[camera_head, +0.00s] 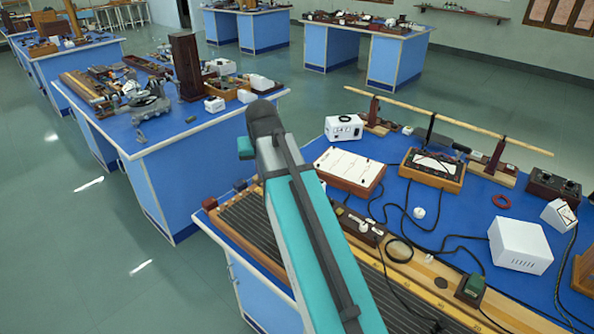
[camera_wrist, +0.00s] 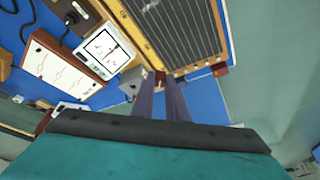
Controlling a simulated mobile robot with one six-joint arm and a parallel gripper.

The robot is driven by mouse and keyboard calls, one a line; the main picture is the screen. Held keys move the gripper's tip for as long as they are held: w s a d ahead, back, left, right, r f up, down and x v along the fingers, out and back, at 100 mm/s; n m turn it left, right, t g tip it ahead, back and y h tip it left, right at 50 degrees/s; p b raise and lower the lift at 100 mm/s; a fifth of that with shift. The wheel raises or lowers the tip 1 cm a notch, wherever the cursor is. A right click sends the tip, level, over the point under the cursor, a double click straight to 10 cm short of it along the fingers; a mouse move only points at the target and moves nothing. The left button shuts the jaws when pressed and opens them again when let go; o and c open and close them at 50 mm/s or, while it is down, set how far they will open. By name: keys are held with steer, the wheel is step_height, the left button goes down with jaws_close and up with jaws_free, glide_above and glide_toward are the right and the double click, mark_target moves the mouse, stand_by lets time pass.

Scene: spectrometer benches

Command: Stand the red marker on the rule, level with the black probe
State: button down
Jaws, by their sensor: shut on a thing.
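In the wrist view my gripper (camera_wrist: 160,84) is shut on a small dark red piece (camera_wrist: 160,77), which looks like the red marker. Only a little of it shows between the fingers, near the end of a ribbed board (camera_wrist: 178,30). Whether it touches anything below cannot be told. In the head view my teal arm hides the gripper and the marker. A long yellowish wooden strip, likely the rule (camera_head: 415,268), runs along the ribbed board on the right bench; it also shows in the wrist view (camera_wrist: 128,22). I cannot clearly make out the black probe.
A dark block with a green top (camera_head: 471,287) stands by the strip. Open floor (camera_head: 120,230) lies to the left.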

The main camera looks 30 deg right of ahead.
steer(key=a+r+n+y, duration=0.1)
steer(key=a+n, duration=0.2)
steer(key=a, duration=0.7)
steer(key=shift+r, duration=0.3)
